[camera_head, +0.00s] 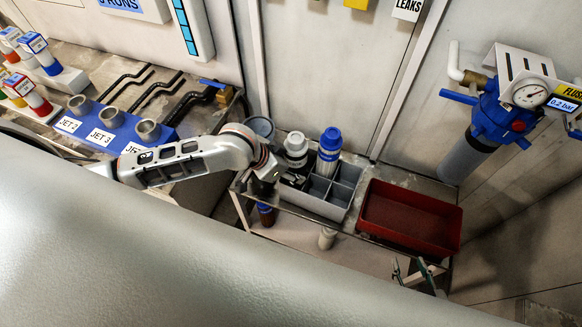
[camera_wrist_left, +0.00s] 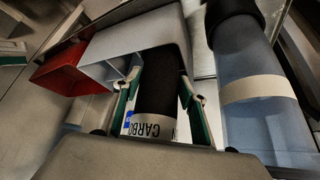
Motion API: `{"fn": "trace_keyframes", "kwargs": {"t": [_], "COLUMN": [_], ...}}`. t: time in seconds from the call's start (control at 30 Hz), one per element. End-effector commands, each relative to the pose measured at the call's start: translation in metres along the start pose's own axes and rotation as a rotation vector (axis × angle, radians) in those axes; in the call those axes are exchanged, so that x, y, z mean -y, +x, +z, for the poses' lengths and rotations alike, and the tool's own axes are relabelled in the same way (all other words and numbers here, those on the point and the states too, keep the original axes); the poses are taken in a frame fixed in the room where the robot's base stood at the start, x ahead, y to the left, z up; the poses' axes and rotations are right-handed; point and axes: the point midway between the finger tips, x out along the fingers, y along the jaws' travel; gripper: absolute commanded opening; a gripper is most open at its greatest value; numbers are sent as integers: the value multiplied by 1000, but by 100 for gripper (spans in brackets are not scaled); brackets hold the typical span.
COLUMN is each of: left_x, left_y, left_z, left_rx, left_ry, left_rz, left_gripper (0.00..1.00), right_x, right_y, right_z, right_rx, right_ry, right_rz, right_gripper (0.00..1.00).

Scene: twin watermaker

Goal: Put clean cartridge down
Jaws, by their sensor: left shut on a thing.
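My left gripper (camera_wrist_left: 166,105) is shut on a black cartridge (camera_wrist_left: 162,82) with a white label reading "CARBO" and a blue mark. In the head view the left gripper (camera_head: 270,176) is at the left end of the grey divided caddy (camera_head: 335,212), its fingers mostly hidden by my wrist. I cannot tell the held cartridge apart there. The caddy also shows in the left wrist view (camera_wrist_left: 105,50), just beyond the cartridge. A white-capped cartridge (camera_head: 296,148) and a blue-capped cartridge (camera_head: 329,150) stand at the caddy's back. My right gripper (camera_head: 411,272) appears open and empty at the bench's front edge.
A red tray (camera_head: 385,238) lies right of the caddy. A blue-headed filter housing with a gauge (camera_head: 490,112) hangs on the right wall. A blue cylinder with a pale band (camera_wrist_left: 255,90) stands close beside the left gripper. Blue jet sockets (camera_head: 110,120) are at left.

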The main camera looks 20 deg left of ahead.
Motion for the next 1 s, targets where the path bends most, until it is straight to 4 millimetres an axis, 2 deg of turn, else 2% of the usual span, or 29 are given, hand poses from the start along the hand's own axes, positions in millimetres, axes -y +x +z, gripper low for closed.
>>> {"fn": "trace_keyframes", "kwargs": {"t": [0.33,0.37,0.4,0.43,0.8,0.93,1.0], "left_x": [0,0,0,0,0,1,0], "left_y": [6,6,6,6,4,-6,-17], "left_z": [3,4,4,4,2,-5,-3], "left_rx": [-2,0,0,0,-1,-3,-2], "left_ry": [1,1,1,1,1,3,3], "left_rz": [0,0,0,0,0,-2,0], "left_gripper": [10,44,55,58,58,58,58], "right_x": [0,0,0,0,-1,0,0], "right_y": [0,0,0,0,0,0,0], "right_z": [1,1,1,1,1,1,2], "right_rx": [1,1,1,1,2,2,2], "right_ry": [0,0,0,0,0,0,0], "right_rz": [1,1,1,1,1,1,1], "right_gripper": [40,40,40,40,40,40,40]}}
